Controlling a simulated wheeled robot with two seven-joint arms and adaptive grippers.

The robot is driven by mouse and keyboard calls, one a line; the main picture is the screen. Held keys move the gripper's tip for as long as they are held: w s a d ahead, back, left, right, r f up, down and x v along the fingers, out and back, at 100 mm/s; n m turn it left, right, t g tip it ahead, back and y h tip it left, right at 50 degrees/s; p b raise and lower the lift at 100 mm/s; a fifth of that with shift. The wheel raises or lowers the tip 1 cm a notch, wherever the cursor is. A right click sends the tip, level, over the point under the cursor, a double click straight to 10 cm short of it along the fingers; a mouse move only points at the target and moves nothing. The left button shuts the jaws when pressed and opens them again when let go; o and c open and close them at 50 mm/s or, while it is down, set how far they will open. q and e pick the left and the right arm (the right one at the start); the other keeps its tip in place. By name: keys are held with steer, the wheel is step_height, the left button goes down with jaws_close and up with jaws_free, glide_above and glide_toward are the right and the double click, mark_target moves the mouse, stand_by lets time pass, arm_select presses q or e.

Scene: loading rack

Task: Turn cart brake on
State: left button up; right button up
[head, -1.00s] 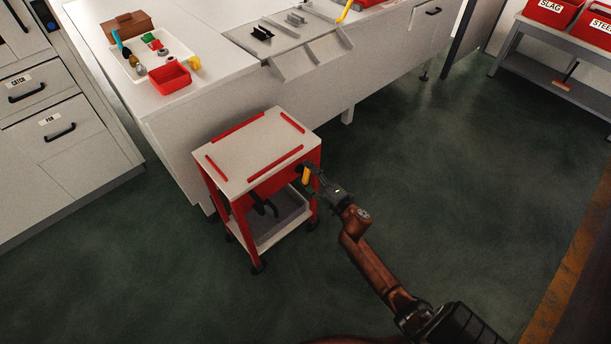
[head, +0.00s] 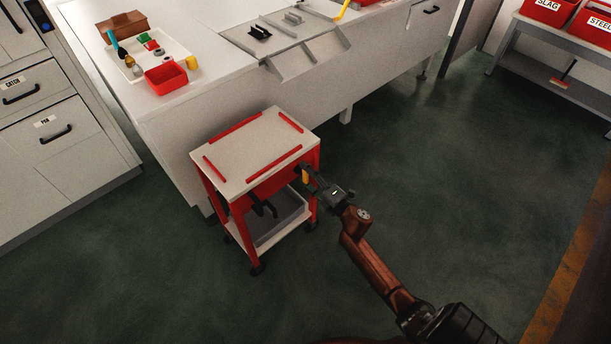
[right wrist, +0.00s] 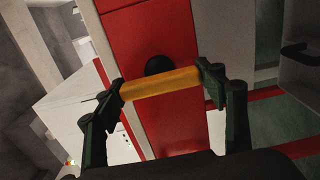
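The cart (head: 252,141) is a small red trolley with a white top, red edge strips and a lower shelf, standing against the bench. Its yellow brake lever (head: 305,176) hangs at the right end of the near side, below the top. In the right wrist view the lever (right wrist: 160,84) lies across the gap between my fingertips, before a round black knob (right wrist: 159,65) on a red panel. My right gripper (head: 311,182) is open, its fingers spread at the lever's two ends; whether they touch it is unclear. My left gripper is out of view.
A grey bin (head: 277,217) with a dark object sits on the cart's lower shelf. The white bench (head: 225,95) behind carries a tray of small parts. Drawers (head: 55,125) stand at left, a rack (head: 545,67) at far right. The green floor right of the cart is clear.

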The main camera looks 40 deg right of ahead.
steer(key=o, duration=0.5)
steer(key=shift+s, duration=0.15)
steer(key=s+d, duration=0.1)
steer(key=s, duration=1)
steer(key=shift+s, duration=0.35)
